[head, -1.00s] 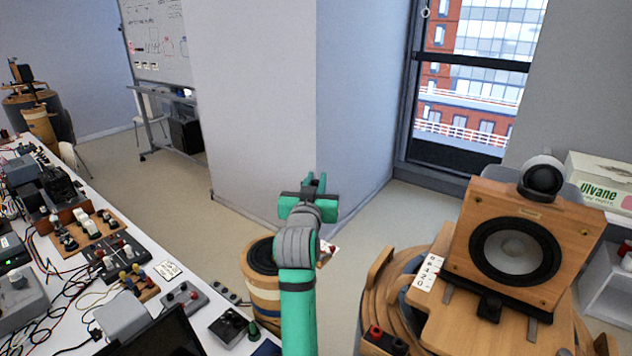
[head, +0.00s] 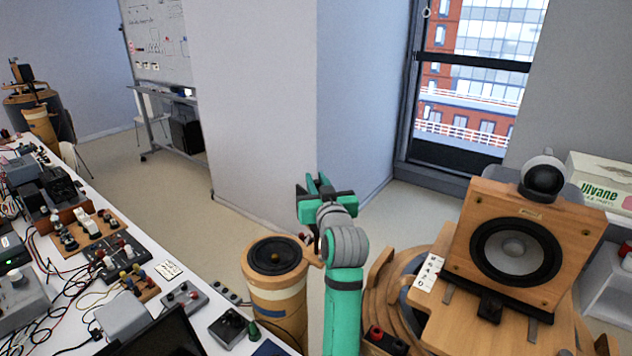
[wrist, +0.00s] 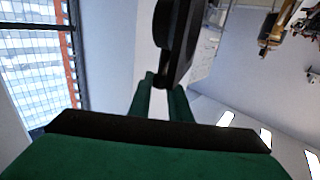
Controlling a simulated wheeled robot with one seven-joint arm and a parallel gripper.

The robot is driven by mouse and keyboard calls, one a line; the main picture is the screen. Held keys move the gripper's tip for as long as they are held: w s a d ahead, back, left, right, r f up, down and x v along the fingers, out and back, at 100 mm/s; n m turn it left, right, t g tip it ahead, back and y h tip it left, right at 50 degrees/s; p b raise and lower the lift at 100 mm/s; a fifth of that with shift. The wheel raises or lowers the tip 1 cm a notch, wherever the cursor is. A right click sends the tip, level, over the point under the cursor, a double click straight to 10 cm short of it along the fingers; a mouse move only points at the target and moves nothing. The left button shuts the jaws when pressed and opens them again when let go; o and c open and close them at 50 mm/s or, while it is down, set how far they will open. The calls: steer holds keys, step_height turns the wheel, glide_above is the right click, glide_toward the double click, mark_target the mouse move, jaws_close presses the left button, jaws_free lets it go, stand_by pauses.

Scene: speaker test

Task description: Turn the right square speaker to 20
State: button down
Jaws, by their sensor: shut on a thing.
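The right square speaker (head: 482,230) is a wooden box with a dark round cone, tilted back on a wooden stand (head: 385,285) at the right. A small white card with dark marks (head: 425,272) is at its left; I cannot read its figures surely. My gripper (head: 322,182) is in the middle of the head view, well left of the square speaker and apart from it. In the wrist view, its green fingers (wrist: 163,92) are shut on the narrow end of a dark, rounded thing (wrist: 178,40). I cannot tell what this thing is; the head view does not show it clearly.
A round drum-like speaker (head: 275,290) stands just left of my arm. A white bench (head: 205,300) crowded with devices and cables runs along the left. A grey wall corner (head: 300,100) rises behind my gripper.

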steer(key=c, duration=1.6)
jaws_free()
steer(key=shift+d, duration=0.1)
steer(key=shift+c, duration=0.2)
steer(key=shift+s, duration=0.15)
steer(key=s+d, duration=0.2)
steer(key=s, duration=0.8)
steer(key=shift+s, duration=0.2)
steer(key=shift+f, duration=0.1)
